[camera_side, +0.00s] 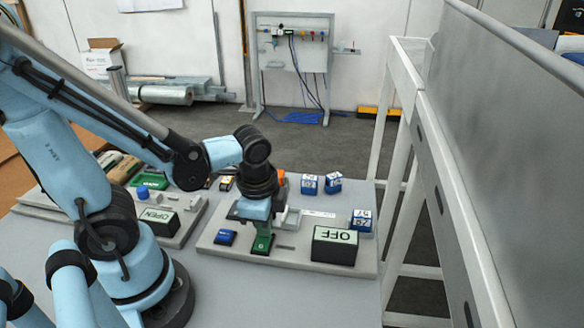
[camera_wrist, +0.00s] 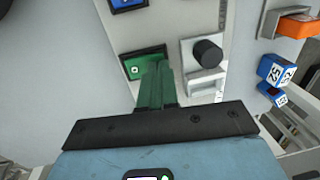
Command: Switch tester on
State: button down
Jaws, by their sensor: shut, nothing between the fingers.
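The tester is a light grey panel (camera_side: 215,252) on the bench, with a dark display box (camera_side: 347,258) that reads OFF. A green button (camera_side: 260,251) and a blue button (camera_side: 225,237) sit on its left part. In the wrist view the green button (camera_wrist: 132,68) has a small white mark, with the blue button (camera_wrist: 127,3) above it and a black knob (camera_wrist: 207,53) to its right. My gripper (camera_wrist: 160,66) has its green fingers shut and empty. Its tips overlap the green button's right part; I cannot tell whether they touch it.
Several blue numbered cubes (camera_side: 333,184) stand behind and right of the display. An orange piece (camera_wrist: 296,27) shows at the upper right of the wrist view. A second panel (camera_side: 180,236) with an OPEN display (camera_side: 153,220) lies left. A white frame (camera_side: 405,200) borders the bench's right side.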

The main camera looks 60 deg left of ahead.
jog(key=shift+f, duration=0.15)
dwell(0.3)
jog(key=shift+w+a+f, duration=0.1)
jog(key=shift+a, duration=0.05)
jog(key=shift+s+d+r, duration=0.2)
jog(key=shift+s+d, duration=0.4)
dwell(0.4)
notch_tip(320, 180, up, 14)
jog(key=w+a, duration=0.1)
jog(key=shift+w+a, duration=0.25)
dwell(0.5)
